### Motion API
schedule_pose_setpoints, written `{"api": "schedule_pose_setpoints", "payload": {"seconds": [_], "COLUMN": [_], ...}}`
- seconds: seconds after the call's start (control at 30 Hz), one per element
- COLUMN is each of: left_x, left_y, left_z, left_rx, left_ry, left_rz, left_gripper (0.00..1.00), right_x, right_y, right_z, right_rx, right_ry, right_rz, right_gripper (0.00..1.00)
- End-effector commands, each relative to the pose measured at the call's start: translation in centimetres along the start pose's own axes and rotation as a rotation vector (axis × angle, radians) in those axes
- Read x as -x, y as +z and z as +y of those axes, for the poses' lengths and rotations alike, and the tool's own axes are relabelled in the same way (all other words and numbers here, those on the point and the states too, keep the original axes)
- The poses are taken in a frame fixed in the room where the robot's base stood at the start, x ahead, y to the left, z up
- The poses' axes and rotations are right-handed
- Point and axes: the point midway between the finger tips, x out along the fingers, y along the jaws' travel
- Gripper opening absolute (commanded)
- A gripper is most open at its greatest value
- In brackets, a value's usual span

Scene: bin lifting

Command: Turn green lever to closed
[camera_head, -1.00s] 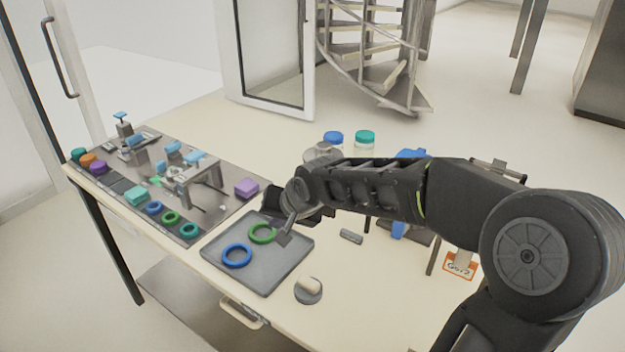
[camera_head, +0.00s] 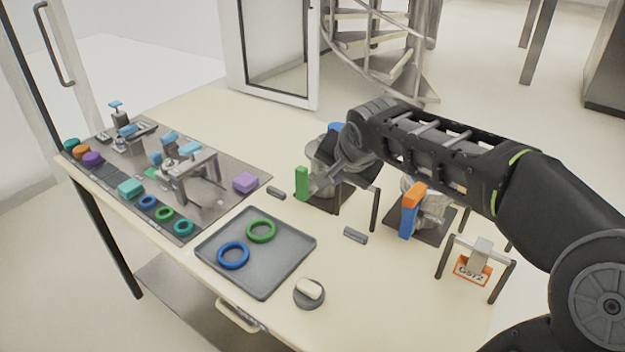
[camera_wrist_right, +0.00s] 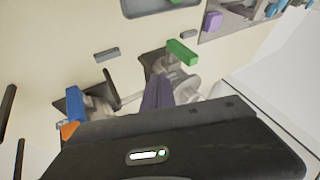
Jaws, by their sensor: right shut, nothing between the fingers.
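The green lever (camera_head: 302,184) stands upright at the left side of a metal valve unit on a dark base plate (camera_head: 327,199), past the middle of the table. It also shows in the right wrist view (camera_wrist_right: 182,52), as a green bar above the gripper fingers. My right gripper (camera_head: 322,187) is just right of the green lever, with its fingers pointing down toward the valve. In the right wrist view the fingers (camera_wrist_right: 158,95) are together and hold nothing. Whether they touch the lever cannot be told. The arm hides part of the valve unit. My left gripper is not in view.
A second valve with a blue lever (camera_head: 407,223) with an orange top stands to the right. A small frame with an orange label (camera_head: 474,270) is at the right front. A grey tray (camera_head: 287,273) with a blue ring and a green ring lies in front. Grey blocks (camera_head: 355,235) lie between.

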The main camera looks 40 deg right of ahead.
Motion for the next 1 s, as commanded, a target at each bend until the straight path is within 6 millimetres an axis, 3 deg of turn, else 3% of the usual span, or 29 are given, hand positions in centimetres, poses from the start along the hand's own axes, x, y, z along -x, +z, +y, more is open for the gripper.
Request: {"api": "schedule_pose_setpoints", "payload": {"seconds": [0.43,0.63,1.0], "left_x": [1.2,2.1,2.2], "left_y": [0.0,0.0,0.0], "left_z": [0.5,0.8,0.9], "left_rx": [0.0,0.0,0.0], "left_ry": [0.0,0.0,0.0], "left_rz": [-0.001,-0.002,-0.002], "left_gripper": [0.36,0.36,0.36], "right_x": [-8.4,-9.5,-10.0], "right_y": [0.1,0.0,0.1], "right_z": [-0.2,-2.9,-3.6], "right_rx": [0.004,0.003,0.0], "right_ry": [0.003,0.0,-0.001], "right_rz": [-0.003,-0.001,-0.001], "right_gripper": [0.0,0.0,0.0]}}
